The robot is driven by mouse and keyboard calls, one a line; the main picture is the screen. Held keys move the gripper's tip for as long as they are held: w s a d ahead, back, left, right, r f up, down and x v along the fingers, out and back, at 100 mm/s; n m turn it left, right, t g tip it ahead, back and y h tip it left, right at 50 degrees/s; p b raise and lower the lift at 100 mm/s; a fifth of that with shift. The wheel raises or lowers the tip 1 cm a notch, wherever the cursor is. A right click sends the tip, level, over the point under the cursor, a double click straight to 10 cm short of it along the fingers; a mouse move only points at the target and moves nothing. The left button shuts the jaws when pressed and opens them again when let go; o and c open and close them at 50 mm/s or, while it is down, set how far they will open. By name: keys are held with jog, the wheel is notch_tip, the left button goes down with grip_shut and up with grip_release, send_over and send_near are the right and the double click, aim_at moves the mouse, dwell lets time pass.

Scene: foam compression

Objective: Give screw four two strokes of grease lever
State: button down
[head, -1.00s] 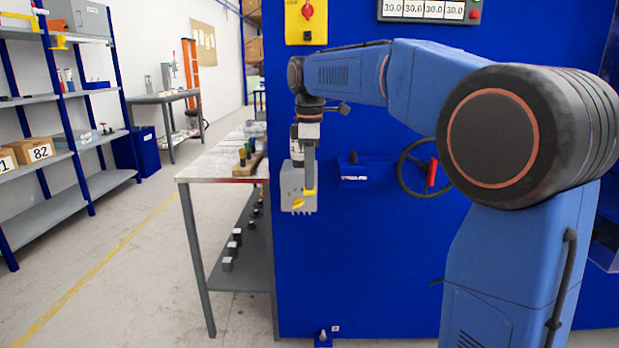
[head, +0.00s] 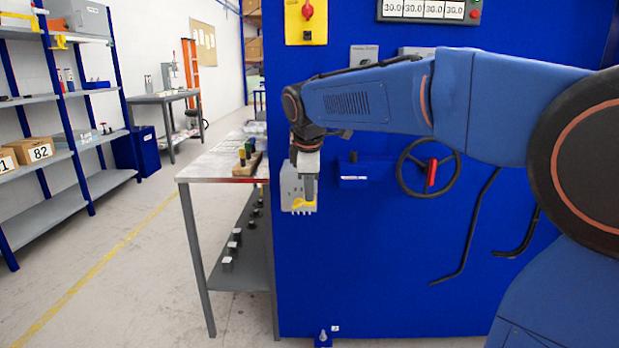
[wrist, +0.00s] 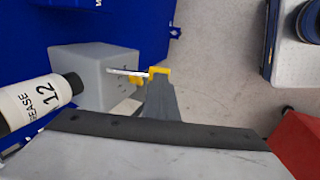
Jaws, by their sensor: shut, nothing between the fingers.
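A grey grease box (head: 287,188) is mounted on the left part of the blue machine front, with a yellow lever part (head: 303,204) at its lower front and several small pale pins below. My gripper (head: 309,198) points down in front of the box, its shut tip at the yellow part. In the wrist view the grey box (wrist: 92,72) shows a pale rod ending in a yellow tip (wrist: 160,71). My shut gripper (wrist: 160,80) is right by this tip; contact is unclear. A white cartridge (wrist: 37,98) reads "GREASE 12". I cannot tell which outlet is screw four.
A handwheel (head: 402,170) with a red handle and a small blue holder (head: 353,181) are to the right on the blue machine (head: 380,270). A metal table (head: 205,171) with small items stands left. Shelves (head: 62,120) line the far left; the floor between is clear.

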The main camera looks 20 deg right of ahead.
jog(key=shift+r, duration=1.2)
jog(key=w+d+v, duration=0.1)
jog(key=v, duration=1.2)
jog(key=shift+w+a+r, duration=0.25)
jog(key=shift+r, duration=0.1)
dwell(1.6)
